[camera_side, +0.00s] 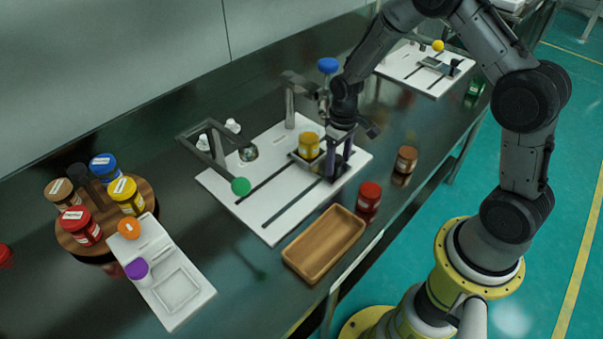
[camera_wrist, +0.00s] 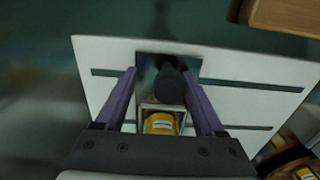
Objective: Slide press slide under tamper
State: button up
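The press slide (camera_side: 297,158) is a dark carriage on the white slotted board, with a yellow jar (camera_side: 309,145) standing on it. The jar also shows in the wrist view (camera_wrist: 161,123). My gripper (camera_side: 336,166) points down at the slide's right end. In the wrist view its purple fingers (camera_wrist: 160,72) stand apart on either side of the slide's dark upright handle (camera_wrist: 172,86), with a visible gap on the left. A grey bracket (camera_side: 205,140) with a round metal piece (camera_side: 249,153) stands at the board's left; I cannot tell whether this is the tamper.
A post (camera_side: 290,106) and blue knob (camera_side: 328,65) stand behind the slide. A green ball (camera_side: 241,187) is at the board's left. A wooden tray (camera_side: 324,243), red jar (camera_side: 368,196) and brown jar (camera_side: 406,159) are in front. A jar carousel (camera_side: 143,190) is far left.

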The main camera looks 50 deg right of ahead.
jog(key=shift+d, duration=3)
jog(key=o, duration=0.5)
jog(key=shift+r, duration=4.5)
jog(key=shift+a, duration=0.1)
